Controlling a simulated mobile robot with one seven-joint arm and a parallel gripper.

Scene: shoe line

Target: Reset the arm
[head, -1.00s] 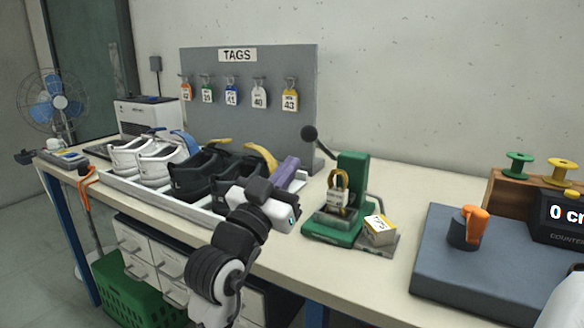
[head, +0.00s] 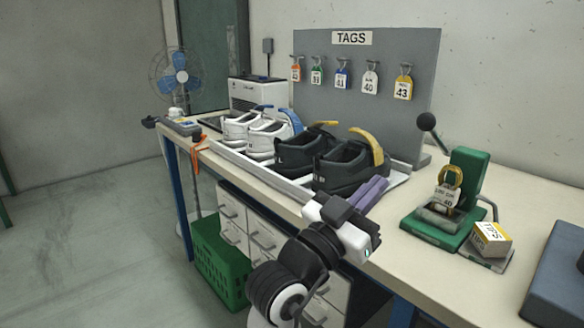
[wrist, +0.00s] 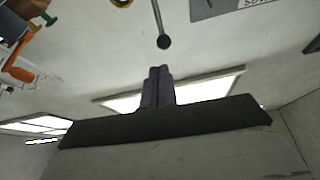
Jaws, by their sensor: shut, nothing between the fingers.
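My gripper (head: 372,190) is at the front edge of the bench in the head view, just in front of the black shoes. Its purple fingers are together with nothing between them. In the wrist view the closed fingers (wrist: 158,86) point towards the ceiling and wall, and no object is in them. My arm is folded up in front of the drawers.
A white tray (head: 255,169) holds white shoes (head: 262,135) and black shoes (head: 345,170) close behind my gripper. A green press (head: 452,205) with a tag and a small box (head: 490,238) stand to the right. A tag board (head: 380,115) stands behind. Floor at left is clear.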

